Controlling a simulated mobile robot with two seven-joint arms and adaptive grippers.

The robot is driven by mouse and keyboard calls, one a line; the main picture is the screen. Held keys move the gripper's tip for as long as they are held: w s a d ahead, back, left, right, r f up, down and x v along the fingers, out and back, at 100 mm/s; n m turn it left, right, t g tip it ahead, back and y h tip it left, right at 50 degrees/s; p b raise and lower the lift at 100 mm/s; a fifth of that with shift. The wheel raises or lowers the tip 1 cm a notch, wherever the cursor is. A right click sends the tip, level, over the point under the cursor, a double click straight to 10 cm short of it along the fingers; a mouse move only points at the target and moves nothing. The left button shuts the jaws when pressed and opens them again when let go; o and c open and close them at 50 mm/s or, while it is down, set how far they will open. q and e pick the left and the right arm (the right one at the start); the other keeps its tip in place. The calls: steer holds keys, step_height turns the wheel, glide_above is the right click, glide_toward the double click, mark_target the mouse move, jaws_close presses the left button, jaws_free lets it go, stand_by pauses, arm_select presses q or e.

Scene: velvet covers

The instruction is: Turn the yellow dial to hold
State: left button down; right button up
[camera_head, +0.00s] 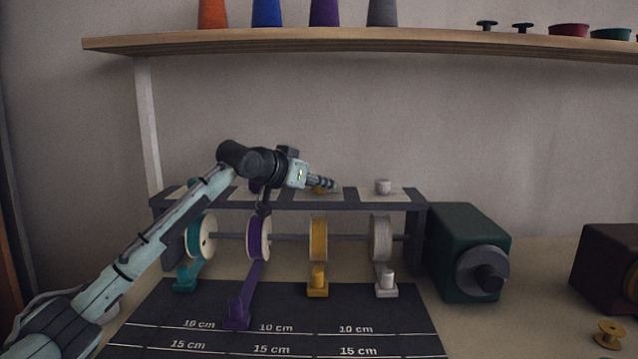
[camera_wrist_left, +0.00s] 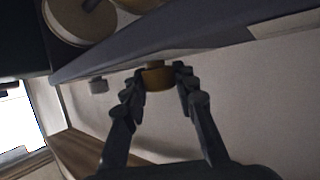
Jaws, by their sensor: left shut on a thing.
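The yellow dial (camera_head: 319,190) sits on the top rail of the dark grey rack (camera_head: 290,204), above the yellow spool (camera_head: 318,239). My left gripper (camera_head: 327,184) reaches over the rail from the left and hides most of the dial. In the left wrist view, the fingers of my left gripper (camera_wrist_left: 164,84) stand on either side of the yellow dial (camera_wrist_left: 157,78) and are shut on it. The dial's pointer and any hold mark cannot be made out. My right gripper is not in view.
A light grey dial (camera_head: 383,187) stands to the right on the rail. Teal, purple (camera_head: 259,238) and grey spools hang below. A dark green box with a crank (camera_head: 484,270) stands at the right. A wooden shelf (camera_head: 400,40) with cones runs above.

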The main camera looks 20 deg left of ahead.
arm_select(q)
steer(key=shift+f+m+g+h, duration=0.1)
steer(key=shift+m+g+h, duration=0.2)
steer(key=shift+m+h, duration=0.1)
steer(key=c, duration=1.2)
jaws_free()
steer(key=shift+o, duration=0.2)
steer(key=v, duration=1.2)
steer(key=shift+s+a, duration=0.1)
